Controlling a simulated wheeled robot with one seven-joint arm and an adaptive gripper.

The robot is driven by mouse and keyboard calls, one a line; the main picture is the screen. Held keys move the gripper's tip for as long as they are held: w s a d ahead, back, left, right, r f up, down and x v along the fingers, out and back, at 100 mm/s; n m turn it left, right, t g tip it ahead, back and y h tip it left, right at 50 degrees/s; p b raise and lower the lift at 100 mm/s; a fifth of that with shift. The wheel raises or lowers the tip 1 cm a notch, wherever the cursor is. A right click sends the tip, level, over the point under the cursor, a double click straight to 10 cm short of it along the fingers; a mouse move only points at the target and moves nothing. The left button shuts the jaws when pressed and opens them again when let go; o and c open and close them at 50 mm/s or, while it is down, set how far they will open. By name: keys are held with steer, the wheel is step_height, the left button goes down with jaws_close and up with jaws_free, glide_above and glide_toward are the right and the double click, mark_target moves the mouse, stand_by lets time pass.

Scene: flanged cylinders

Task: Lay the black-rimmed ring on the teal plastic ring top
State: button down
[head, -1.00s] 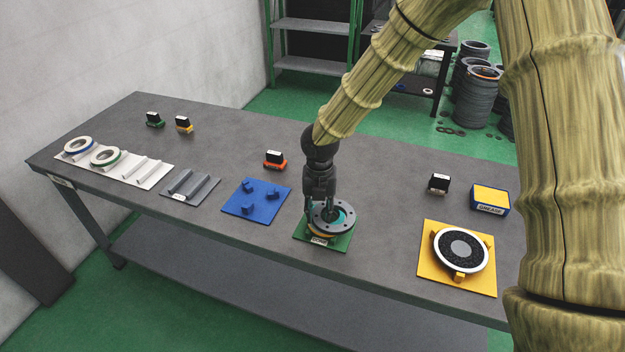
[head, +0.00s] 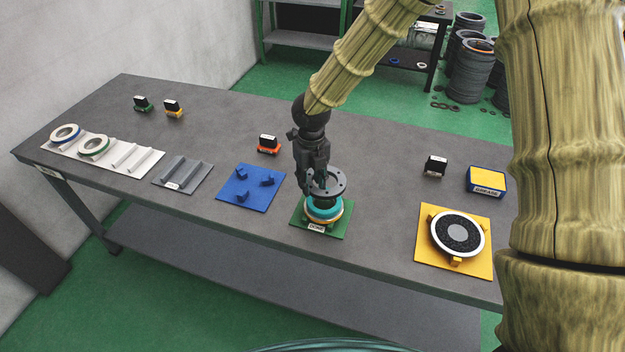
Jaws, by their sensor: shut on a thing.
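My gripper (head: 318,190) points down over the green plate and is shut on a dark grey ring with a black edge and small holes (head: 338,190), which looks like the black-rimmed ring. The teal plastic ring (head: 318,211) shows just below it, above a pale and orange band on the green plate (head: 342,224). I cannot tell whether the dark ring and the teal ring touch. My fingers hide part of the dark ring's left side, and the exact finger contact is too small to see.
A yellow plate (head: 428,258) with a white-edged round part stands right. A blue plate (head: 235,198), grey cradle (head: 166,180) and white rack (head: 142,170) with two rings stand left. Small blocks and a yellow-blue box (head: 486,180) lie behind. Bare table surrounds them.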

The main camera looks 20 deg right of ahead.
mark_target(312, 198)
steer(key=shift+r+p, duration=0.1)
steer(key=shift+p, duration=0.25)
steer(key=shift+f+b, duration=1.1)
steer(key=shift+f, duration=1.85)
steer(key=shift+f, duration=0.55)
steer(key=c, duration=1)
jaws_free()
step_height(312, 198, up, 12)
